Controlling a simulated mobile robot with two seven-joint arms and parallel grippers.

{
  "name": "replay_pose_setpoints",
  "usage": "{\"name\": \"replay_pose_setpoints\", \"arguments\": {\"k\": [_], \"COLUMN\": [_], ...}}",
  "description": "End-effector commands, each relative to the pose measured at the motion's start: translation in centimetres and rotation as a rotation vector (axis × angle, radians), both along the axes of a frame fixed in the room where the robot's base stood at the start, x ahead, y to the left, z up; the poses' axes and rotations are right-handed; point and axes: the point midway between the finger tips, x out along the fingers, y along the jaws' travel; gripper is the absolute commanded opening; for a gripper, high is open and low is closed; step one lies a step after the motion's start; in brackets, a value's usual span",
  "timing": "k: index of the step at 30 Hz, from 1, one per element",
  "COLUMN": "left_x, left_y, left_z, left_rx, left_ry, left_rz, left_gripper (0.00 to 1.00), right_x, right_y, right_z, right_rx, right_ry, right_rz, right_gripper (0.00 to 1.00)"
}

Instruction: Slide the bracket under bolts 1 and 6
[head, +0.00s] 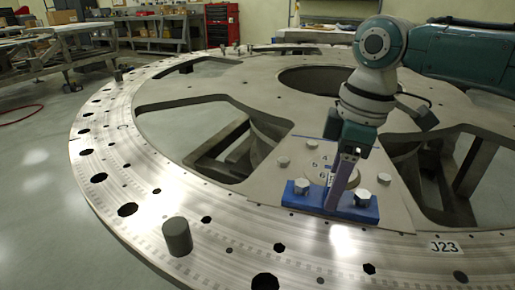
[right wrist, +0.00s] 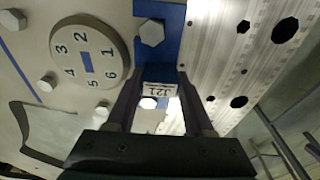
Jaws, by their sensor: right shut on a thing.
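The blue bracket (head: 331,206) lies flat on the turret plate, along the near side of the round numbered disc (right wrist: 88,50). One hex bolt head (head: 301,187) shows over its left part and another (head: 362,199) over its right part. The bracket (right wrist: 172,45) also shows in the right wrist view, with a bolt head (right wrist: 152,33) at its disc-side edge. I cannot tell how far it lies under the heads. My right gripper (head: 335,200) is shut on the bracket's middle, by the J21 label (right wrist: 160,89); its fingers hide part of it. My left gripper is out of view.
The large metal turret plate (head: 185,205) has several holes and wide cut-outs. A dark grey cylinder (head: 177,236) stands on its near rim. Other bolt heads (right wrist: 47,84) stand around the disc. A J23 label (head: 444,247) lies at the right.

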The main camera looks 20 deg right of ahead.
Motion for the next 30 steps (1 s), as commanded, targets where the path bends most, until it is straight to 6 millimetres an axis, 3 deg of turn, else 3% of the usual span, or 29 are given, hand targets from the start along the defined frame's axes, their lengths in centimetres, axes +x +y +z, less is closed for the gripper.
{"name": "replay_pose_setpoints", "arguments": {"k": [15, 16, 24, 30], "left_x": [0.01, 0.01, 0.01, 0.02], "left_y": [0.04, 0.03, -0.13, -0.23], "left_z": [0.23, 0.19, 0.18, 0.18], "left_rx": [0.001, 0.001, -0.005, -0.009], "left_ry": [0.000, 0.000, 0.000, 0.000], "left_rz": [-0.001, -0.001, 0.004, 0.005], "left_gripper": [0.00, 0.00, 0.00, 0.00], "right_x": [0.03, 0.04, 0.01, -0.05], "right_y": [0.00, 0.00, 0.00, -0.01], "right_z": [-0.10, -0.12, -0.15, -0.24], "right_rx": [0.001, 0.000, 0.001, 0.000], "right_ry": [-0.001, -0.001, -0.001, 0.001], "right_rz": [0.000, 0.000, 0.000, 0.000], "right_gripper": [0.00, 0.56, 0.86, 0.87]}}
